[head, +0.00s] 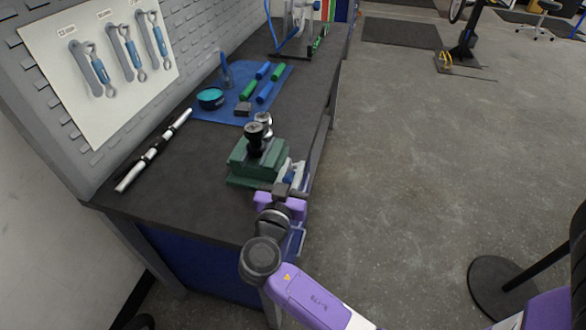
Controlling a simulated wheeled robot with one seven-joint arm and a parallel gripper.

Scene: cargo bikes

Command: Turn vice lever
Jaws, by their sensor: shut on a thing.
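A green vice (250,164) sits on the dark workbench near its front right edge. A dark, round-topped part with a shiny metal piece (258,132) stands upright on top of the vice. My gripper (290,182) is at the right side of the vice, at the bench edge, with its jaws shut. The vice lever is largely hidden by my gripper, and I cannot make out its exact angle. My purple and grey arm reaches up from the bottom of the view.
A blue mat (215,112) on the workbench (150,205) holds green and blue grips and a teal tin (210,98). A silver and black tube (153,152) lies at left. Wrenches hang on a white board (95,70). The floor to the right is mostly clear; a round black base (497,285) stands lower right.

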